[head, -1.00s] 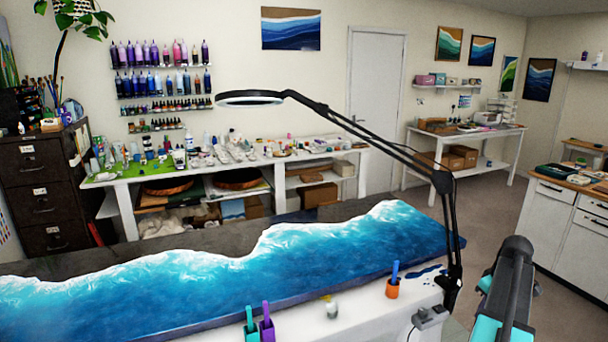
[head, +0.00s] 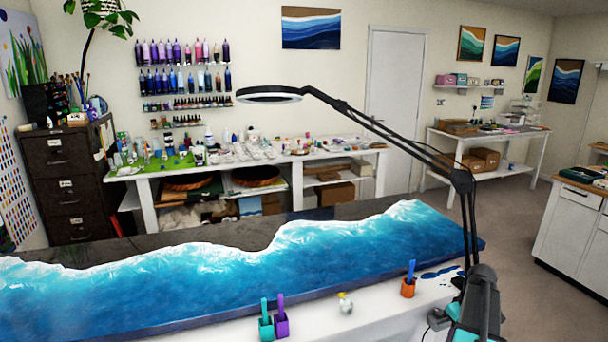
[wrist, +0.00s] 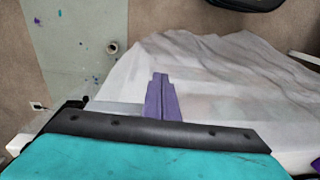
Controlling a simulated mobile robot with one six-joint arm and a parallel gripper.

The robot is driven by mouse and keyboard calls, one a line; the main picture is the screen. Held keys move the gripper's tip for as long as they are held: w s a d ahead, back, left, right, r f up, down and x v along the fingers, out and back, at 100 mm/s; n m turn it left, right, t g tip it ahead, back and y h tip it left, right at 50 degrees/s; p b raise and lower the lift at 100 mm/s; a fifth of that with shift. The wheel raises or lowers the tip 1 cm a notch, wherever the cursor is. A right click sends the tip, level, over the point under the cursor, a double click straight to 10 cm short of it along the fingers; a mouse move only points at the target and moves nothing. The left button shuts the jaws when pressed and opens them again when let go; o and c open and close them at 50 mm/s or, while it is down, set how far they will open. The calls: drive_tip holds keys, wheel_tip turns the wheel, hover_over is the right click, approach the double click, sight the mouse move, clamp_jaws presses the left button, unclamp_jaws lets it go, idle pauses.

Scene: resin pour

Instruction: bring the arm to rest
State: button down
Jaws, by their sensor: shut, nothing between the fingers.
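My gripper (wrist: 160,76) shows in the wrist view as two purple fingers, closed together with nothing between them. They point away from the teal and black wrist body, over a white draped cloth (wrist: 215,75). In the head view only a grey and teal part of my arm shows at the lower right, in front of the table corner; the gripper itself is out of that view.
A table with a blue and white wave resin slab (head: 250,265) spans the front. A black magnifier lamp (head: 465,185) stands at its right corner. An orange cup (head: 408,288) and teal (head: 266,326) and purple (head: 281,322) holders stand along the near edge. Floor (head: 520,240) at right is clear.

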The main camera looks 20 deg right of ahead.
drive_tip(key=a+f+g+y+b, duration=0.1)
drive_tip(key=a+f+g, duration=0.1)
drive_tip(key=a+f, duration=1.1)
drive_tip(key=a+f+g+b, duration=0.1)
drive_tip(key=a+f, duration=0.9)
drive_tip(key=a, duration=0.7)
drive_tip(key=s+a+f+g+h+b, duration=0.1)
drive_tip(key=s+a+f, duration=0.5)
drive_tip(key=s+a, duration=0.3)
drive_tip(key=s+a+f+g+b, duration=0.2)
drive_tip(key=s+a+f, duration=0.5)
drive_tip(key=s+a, duration=0.2)
drive_tip(key=shift+s+a+f+g+h, duration=0.15)
drive_tip(key=shift+a+g+h, duration=0.2)
drive_tip(key=shift+a, duration=0.8)
